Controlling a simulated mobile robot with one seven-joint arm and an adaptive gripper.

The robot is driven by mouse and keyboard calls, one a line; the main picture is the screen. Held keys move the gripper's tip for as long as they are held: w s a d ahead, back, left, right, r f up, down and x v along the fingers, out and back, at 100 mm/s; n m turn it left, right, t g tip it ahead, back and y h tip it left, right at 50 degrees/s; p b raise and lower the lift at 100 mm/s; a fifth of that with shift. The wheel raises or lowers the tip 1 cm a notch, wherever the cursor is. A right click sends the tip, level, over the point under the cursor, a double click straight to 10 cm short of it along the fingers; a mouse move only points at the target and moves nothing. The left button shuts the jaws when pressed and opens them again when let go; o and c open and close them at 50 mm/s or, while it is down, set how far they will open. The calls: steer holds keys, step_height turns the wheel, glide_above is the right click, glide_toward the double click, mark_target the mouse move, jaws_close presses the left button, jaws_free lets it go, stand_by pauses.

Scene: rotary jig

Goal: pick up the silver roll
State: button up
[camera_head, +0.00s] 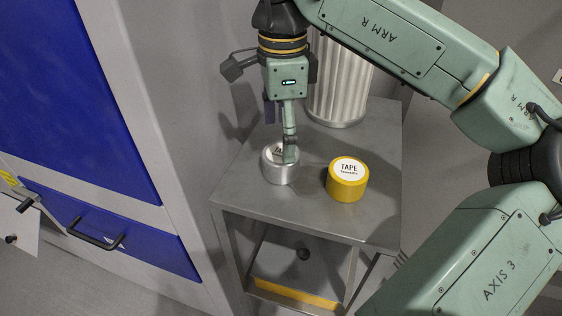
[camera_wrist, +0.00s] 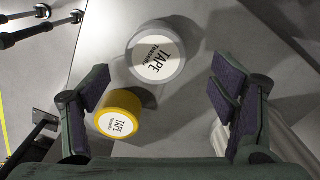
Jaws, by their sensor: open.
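The silver roll (camera_head: 279,170) stands upright on the small grey table, near its left edge in the head view. In the wrist view the silver roll (camera_wrist: 158,54) is ahead of the jaws, between their lines, with its white TAPE label facing the camera. My gripper (camera_head: 290,157) is right above the silver roll in the head view and hides part of its top. In the wrist view my gripper (camera_wrist: 158,90) is open, with purple-padded fingers wide apart and nothing between them held. Whether the fingers touch the roll cannot be told.
A yellow tape roll (camera_head: 347,180) stands to the right of the silver roll; in the wrist view it (camera_wrist: 119,114) is close to the left finger. A ribbed pale cylinder (camera_head: 340,85) stands at the back of the table (camera_head: 300,218). A blue-and-grey cabinet (camera_head: 95,100) is at left.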

mark_target(281, 163)
steer(key=f, duration=0.5)
steer(key=shift+s+d+f, duration=0.1)
steer(key=shift+s+d, duration=0.05)
steer(key=shift+s, duration=0.05)
steer(key=c, duration=1.3)
